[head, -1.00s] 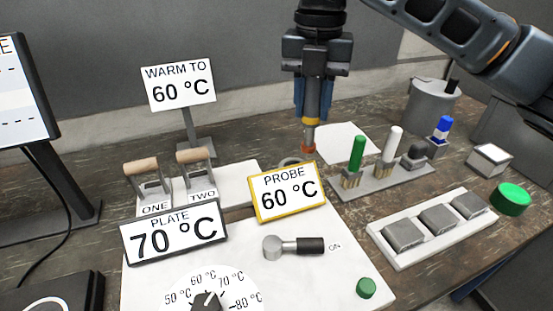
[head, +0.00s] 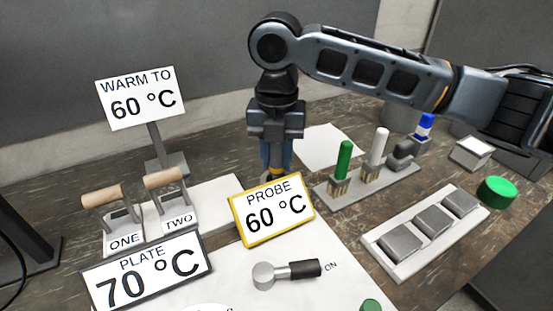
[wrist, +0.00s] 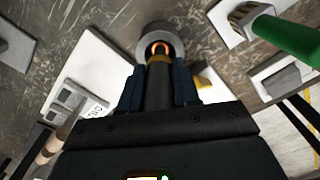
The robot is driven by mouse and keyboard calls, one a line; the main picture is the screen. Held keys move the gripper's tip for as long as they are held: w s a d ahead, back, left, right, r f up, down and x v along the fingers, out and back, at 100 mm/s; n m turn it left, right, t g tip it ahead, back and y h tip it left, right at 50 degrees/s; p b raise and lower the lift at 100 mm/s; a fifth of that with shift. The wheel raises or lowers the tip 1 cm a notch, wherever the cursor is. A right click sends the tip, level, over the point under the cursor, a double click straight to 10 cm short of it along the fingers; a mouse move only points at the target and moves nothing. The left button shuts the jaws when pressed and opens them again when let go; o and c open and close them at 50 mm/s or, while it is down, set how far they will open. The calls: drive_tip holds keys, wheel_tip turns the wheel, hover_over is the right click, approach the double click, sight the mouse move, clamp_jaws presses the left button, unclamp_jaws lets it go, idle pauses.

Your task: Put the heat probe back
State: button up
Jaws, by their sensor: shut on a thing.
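My gripper (head: 278,160) points straight down behind the yellow-framed PROBE 60 °C sign (head: 272,210). It is shut on the heat probe, whose yellow band (head: 274,173) shows just above the sign. In the wrist view the dark probe (wrist: 159,75) sits between my two blue fingers (wrist: 158,85). Its orange tip lines up with the opening of a round grey holder (wrist: 145,40). The sign hides the probe's lower end and the holder in the head view, so I cannot tell how deep the tip is.
A rack (head: 355,187) with a green and a white pen-like tool stands to the right, near a white paper (head: 330,143). Two wooden-handled levers (head: 103,194) stand left on the white plate unit. A tray of grey blocks (head: 405,262) lies front right.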

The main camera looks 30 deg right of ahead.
drive_tip(key=shift+f, duration=0.8)
drive_tip(key=o, duration=0.8)
drive_tip(key=shift+f, duration=0.15)
drive_tip(key=shift+c, duration=0.2)
wheel_tip(320, 180, up, 12)
drive_tip(key=shift+r+b, duration=0.2)
drive_tip(key=shift+b, duration=0.4)
